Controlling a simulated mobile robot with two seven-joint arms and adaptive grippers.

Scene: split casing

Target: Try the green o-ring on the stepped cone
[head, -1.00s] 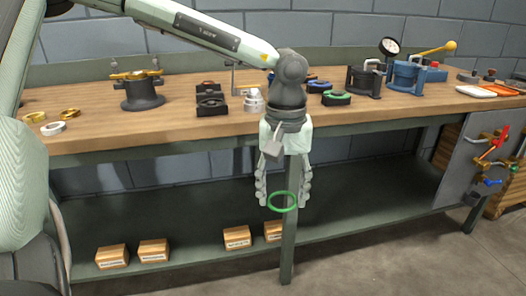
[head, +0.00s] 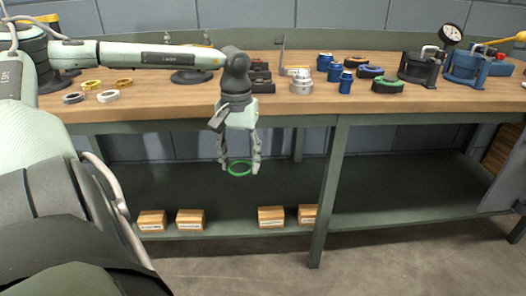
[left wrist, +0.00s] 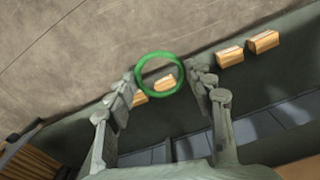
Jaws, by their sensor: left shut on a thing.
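The green o-ring (head: 240,175) is held between the fingertips of my left gripper (head: 240,168), which points down in front of the workbench, below the bench top's front edge. In the left wrist view the green o-ring (left wrist: 160,54) spans the gap between the fingers and looks empty inside. A silver stepped piece (head: 301,85), which looks like the stepped cone, stands upright on the bench top, right of and above my left gripper in the picture. My right gripper is not in view.
The wooden bench top (head: 190,108) carries metal rings (head: 108,96) at left, blue stepped parts (head: 346,83), a green-topped part (head: 387,86) and blue casing (head: 464,68). Small boxes (head: 190,219) stand on the lower shelf. A bench leg (head: 330,190) is right of my gripper.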

